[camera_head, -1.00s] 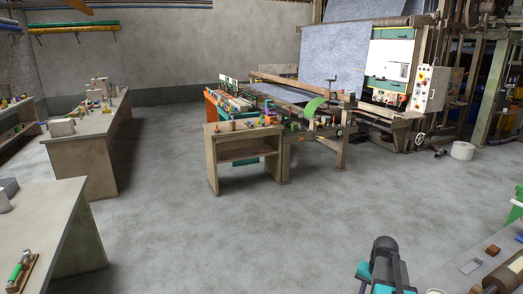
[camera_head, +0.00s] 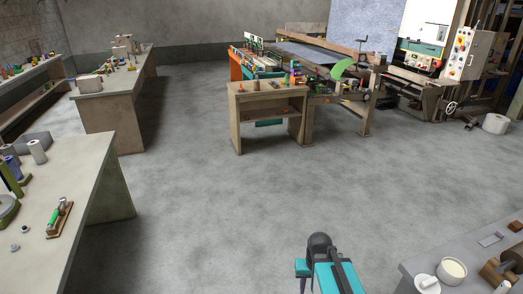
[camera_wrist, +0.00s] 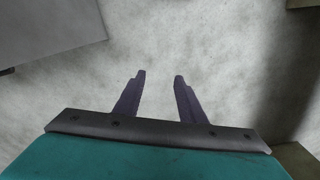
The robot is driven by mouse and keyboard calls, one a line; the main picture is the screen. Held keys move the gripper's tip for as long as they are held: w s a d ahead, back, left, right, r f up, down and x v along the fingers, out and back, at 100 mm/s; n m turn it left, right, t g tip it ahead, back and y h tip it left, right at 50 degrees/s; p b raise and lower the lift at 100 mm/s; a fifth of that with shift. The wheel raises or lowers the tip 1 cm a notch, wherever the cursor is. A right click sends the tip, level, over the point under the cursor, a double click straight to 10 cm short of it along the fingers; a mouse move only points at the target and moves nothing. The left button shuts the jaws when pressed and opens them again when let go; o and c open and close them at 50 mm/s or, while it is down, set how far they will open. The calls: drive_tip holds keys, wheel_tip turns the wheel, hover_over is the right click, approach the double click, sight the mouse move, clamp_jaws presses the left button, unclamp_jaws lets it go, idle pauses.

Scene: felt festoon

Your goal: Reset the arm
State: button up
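My gripper (camera_wrist: 158,78) shows in the wrist view with its two dark fingers apart and nothing between them. Grey concrete floor lies beyond the fingertips. In the head view my arm, teal and dark grey, shows at the bottom, a little right of centre; the gripper's fingers cannot be made out there. The arm stands over open floor, left of the workbench at the lower right and apart from it.
A bench (camera_head: 105,185) at left holds a green-handled tool (camera_head: 55,217) and rolls. A grey workbench (camera_head: 420,262) at lower right carries a white cup (camera_head: 453,270). A small wooden table (camera_head: 237,128) stands before the machine (camera_head: 365,118). The middle floor (camera_head: 240,200) is clear.

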drive_tip(key=s+f+g+b, duration=0.3)
drive_tip(key=s+f+b, duration=0.3)
drive_tip(key=s+f, duration=0.7)
drive_tip(key=s+f+g+b, duration=0.2)
drive_tip(key=s+f+b, duration=0.5)
drive_tip(key=s+f, duration=0.6)
wheel_tip(320, 180, down, 6)
drive_tip(key=shift+s+a+r+g, duration=0.1)
drive_tip(key=shift+s+a+g, duration=0.05)
drive_tip(key=shift+a+g, duration=0.25)
drive_tip(key=shift+c, duration=0.7)
